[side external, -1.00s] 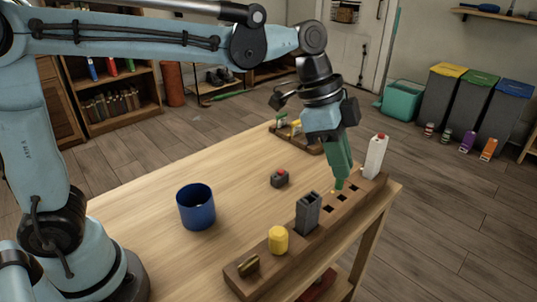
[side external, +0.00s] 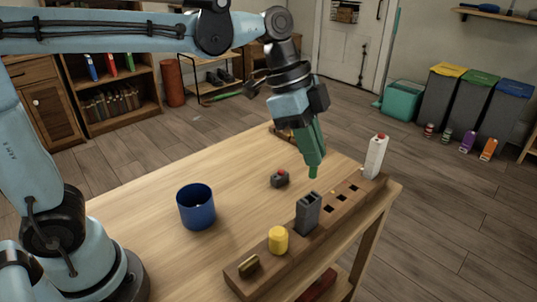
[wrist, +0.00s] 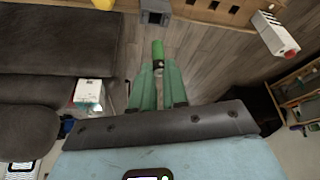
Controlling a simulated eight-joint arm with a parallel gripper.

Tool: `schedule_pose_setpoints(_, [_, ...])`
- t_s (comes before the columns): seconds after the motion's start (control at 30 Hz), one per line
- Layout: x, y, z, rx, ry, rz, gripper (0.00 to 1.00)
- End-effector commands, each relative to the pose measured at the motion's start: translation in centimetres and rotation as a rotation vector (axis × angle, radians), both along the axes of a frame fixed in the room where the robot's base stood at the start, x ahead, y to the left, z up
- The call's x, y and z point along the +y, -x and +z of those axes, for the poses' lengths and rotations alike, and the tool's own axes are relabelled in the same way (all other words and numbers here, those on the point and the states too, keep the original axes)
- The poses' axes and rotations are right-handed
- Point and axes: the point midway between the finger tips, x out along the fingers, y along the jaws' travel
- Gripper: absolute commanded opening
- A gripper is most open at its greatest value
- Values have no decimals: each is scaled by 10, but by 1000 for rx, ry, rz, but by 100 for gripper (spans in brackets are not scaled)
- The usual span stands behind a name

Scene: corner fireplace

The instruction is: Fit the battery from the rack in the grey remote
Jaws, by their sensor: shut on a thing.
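My gripper (side external: 312,157) is shut on a green cylinder, seemingly the battery (side external: 313,172), held upright but slightly tilted above the table. In the wrist view the battery (wrist: 158,50) sticks out beyond the green fingers. The wooden rack (side external: 290,250) lies along the table's front right edge with several dark holes. A dark grey hollow block (side external: 308,213) stands in it, below and just left of the battery, apart from it. I cannot tell which grey thing is the remote.
The rack also carries a yellow cylinder (side external: 278,240), a brass-coloured piece (side external: 249,265) and a tall white red-topped piece (side external: 376,157). A blue cup (side external: 196,207) stands at left. A dark wooden holder lies partly hidden behind my gripper.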

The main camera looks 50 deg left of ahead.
Motion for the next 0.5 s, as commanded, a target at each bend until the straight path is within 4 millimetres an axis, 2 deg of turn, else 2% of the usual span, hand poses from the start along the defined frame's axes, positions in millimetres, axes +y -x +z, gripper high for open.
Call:
schedule_pose_setpoints(0.3, [0, 0, -29, 0, 0, 0, 0])
schedule_pose_setpoints(0.5, [0, 0, -42, 0, 0, 0, 0])
